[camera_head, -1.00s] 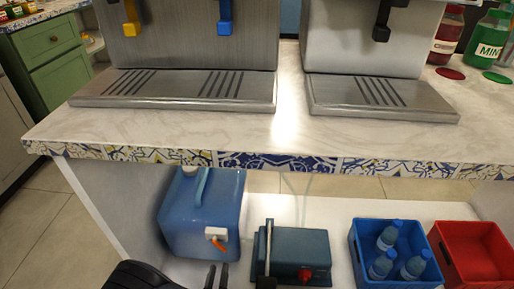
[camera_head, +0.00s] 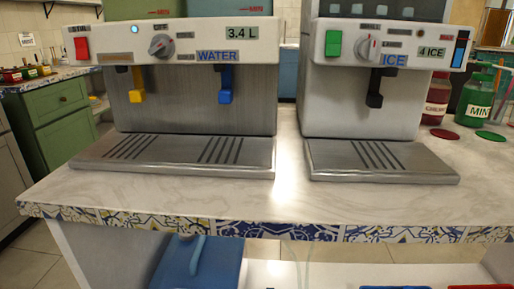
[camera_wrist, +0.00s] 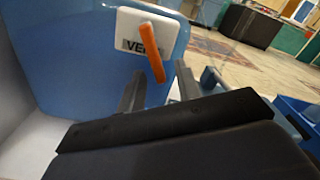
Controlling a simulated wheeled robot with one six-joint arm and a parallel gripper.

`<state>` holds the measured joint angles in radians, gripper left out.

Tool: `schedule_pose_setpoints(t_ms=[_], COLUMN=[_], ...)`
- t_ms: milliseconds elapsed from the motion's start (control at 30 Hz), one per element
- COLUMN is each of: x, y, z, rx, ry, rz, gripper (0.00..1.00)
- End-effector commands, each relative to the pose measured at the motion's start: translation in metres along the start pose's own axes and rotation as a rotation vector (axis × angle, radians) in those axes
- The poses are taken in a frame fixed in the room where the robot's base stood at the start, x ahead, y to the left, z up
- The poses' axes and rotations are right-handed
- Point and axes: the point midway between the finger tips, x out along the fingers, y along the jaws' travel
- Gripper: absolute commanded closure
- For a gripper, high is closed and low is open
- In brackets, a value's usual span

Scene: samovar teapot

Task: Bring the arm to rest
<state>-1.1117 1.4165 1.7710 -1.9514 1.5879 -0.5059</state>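In the wrist view my gripper (camera_wrist: 158,70) has its two fingers apart, with nothing seen clamped between them. Ahead of it is the blue water container (camera_wrist: 75,60) with a white label plate (camera_wrist: 130,30) and an orange lever (camera_wrist: 152,55). The lever shows between the fingertips; whether they touch it I cannot tell. In the head view only the top of the blue container (camera_head: 195,265) shows, under the counter. My gripper is out of the head view.
A tiled-edge counter (camera_head: 60,190) spans the head view. It bears a water dispenser (camera_head: 190,95) and an ice dispenser (camera_head: 360,95). Cherry (camera_head: 438,95) and mint (camera_head: 475,100) jars stand at right. Blue and red bin rims show at the bottom edge.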

Motion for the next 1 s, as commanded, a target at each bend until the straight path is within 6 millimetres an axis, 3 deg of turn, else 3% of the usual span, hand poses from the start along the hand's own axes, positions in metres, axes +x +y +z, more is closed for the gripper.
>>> schedule_pose_setpoints(t_ms=[167,933,1000], x=[-0.006,-0.11,-0.099], y=[0.002,0.002,0.002], z=[0.001,0.002,-0.002], rx=[0.039,0.04,0.041], ry=[-0.001,-0.003,0.003], rz=[0.003,0.005,-0.004], gripper=[0.67,0.67,0.67])
